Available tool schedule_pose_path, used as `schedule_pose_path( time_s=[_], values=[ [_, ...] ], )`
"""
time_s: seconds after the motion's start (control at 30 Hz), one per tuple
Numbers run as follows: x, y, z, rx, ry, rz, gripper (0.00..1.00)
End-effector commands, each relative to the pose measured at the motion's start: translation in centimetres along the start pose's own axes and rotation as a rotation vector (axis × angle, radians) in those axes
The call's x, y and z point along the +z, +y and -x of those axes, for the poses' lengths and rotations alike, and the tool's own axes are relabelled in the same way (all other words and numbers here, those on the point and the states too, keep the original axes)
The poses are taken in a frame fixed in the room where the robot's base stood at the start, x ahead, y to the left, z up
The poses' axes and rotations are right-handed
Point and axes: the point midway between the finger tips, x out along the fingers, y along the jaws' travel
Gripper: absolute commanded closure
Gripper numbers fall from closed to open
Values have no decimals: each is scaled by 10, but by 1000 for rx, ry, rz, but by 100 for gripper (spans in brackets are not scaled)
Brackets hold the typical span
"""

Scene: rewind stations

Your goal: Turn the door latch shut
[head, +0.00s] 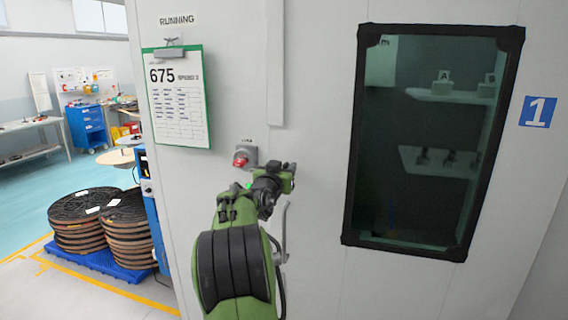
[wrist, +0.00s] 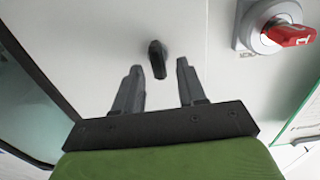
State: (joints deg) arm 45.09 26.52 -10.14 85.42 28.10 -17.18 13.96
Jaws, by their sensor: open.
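The door latch (wrist: 157,58) looks like a small black turn-piece on the pale door panel in the wrist view. Its long side runs nearly up and down in that picture, slightly tilted. My gripper (wrist: 160,66) is open, with one grey finger on each side of the latch's lower end in the picture. I cannot tell how deep the fingers reach or whether they touch it. In the head view my gripper (head: 280,175) is up against the door panel and hides the latch.
A red rotary switch (head: 241,157) on a grey plate sits just left of my gripper, and also shows in the wrist view (wrist: 290,35). A grey handle (head: 285,232) is below. A clipboard (head: 178,98) hangs upper left; a black-framed window (head: 350,150) is right.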

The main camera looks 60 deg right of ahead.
Motion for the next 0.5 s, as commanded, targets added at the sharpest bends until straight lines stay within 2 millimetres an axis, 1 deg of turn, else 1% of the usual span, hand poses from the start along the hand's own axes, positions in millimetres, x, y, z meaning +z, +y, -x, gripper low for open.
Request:
schedule_pose_path(
  time_s=[0.03, 0.1, 0.33, 0.5],
  values=[
    [-1, 1, -5, 2, 0, 1, 60],
    [0, 0, -8, 0, 0, 0, 60],
    [0, 0, -9, -1, 0, 0, 60],
    [1, 0, -8, -1, 0, 0, 86]
  ],
)
